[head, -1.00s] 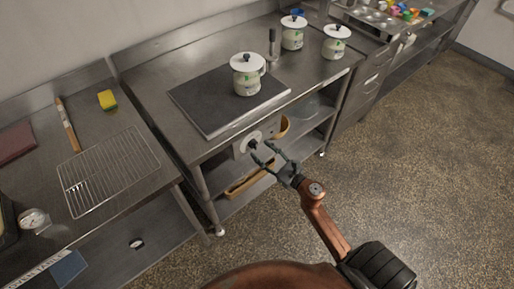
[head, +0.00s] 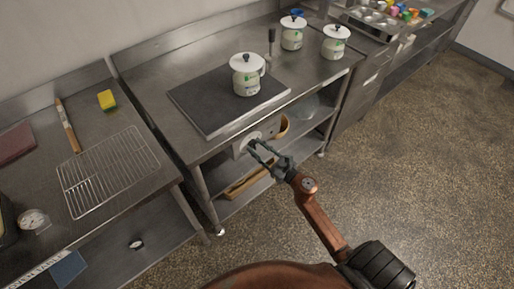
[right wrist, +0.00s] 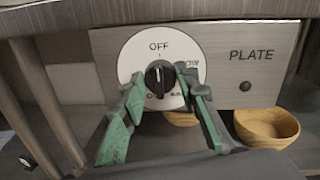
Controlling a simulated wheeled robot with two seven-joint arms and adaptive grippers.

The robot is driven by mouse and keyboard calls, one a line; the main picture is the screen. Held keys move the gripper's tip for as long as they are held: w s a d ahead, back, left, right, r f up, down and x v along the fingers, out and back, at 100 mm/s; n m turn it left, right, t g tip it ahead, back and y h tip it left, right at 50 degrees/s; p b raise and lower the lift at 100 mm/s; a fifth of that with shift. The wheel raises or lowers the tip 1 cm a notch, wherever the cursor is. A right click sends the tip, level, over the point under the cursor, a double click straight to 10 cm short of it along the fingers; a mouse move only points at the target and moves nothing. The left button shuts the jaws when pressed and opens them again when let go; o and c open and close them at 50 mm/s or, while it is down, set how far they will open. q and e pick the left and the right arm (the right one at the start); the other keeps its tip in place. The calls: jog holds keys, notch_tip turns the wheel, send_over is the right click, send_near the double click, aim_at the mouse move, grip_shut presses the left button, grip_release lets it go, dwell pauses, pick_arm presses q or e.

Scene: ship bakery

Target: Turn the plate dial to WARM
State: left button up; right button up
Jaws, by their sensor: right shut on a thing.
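The plate dial (right wrist: 138,52) is a round white disc with a black knob (right wrist: 159,72) on a metal panel marked PLATE (right wrist: 251,55). OFF is printed at the top of the disc. Another word shows at its right, partly covered, and the lower lettering is mostly hidden by my fingers. The knob stands about upright, its upper end towards OFF. My right gripper (right wrist: 158,88) has its green-padded fingers on either side of the knob, shut on it. In the head view the right gripper (head: 253,147) meets the dial (head: 241,149) at the table front. My left gripper is out of view.
The dark hot plate (head: 205,105) lies above the panel, with a white lidded pot (head: 247,78) on it. Two more pots (head: 293,34) stand behind. Wooden bowls (right wrist: 268,127) sit on the shelf below. A wire rack (head: 105,170) lies on the left table.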

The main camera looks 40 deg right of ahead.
jog(key=c, duration=0.3)
jog(key=shift+c, duration=0.2)
jog(key=shift+m, duration=0.3)
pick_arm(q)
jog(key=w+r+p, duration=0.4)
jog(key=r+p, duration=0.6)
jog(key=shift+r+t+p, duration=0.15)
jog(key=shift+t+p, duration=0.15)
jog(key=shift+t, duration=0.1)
pick_arm(e)
jog(key=shift+f+m+t+h, duration=0.15)
jog(key=shift+m+h, duration=0.25)
jog(key=shift+m, duration=4.35)
jog(key=shift+f+m+t+h, duration=0.1)
jog(key=shift+m+h, duration=0.3)
jog(key=shift+m, duration=4.4)
jog(key=shift+f+m+t+h, duration=0.15)
jog(key=shift+m+h, duration=0.25)
jog(key=shift+m, duration=4.35)
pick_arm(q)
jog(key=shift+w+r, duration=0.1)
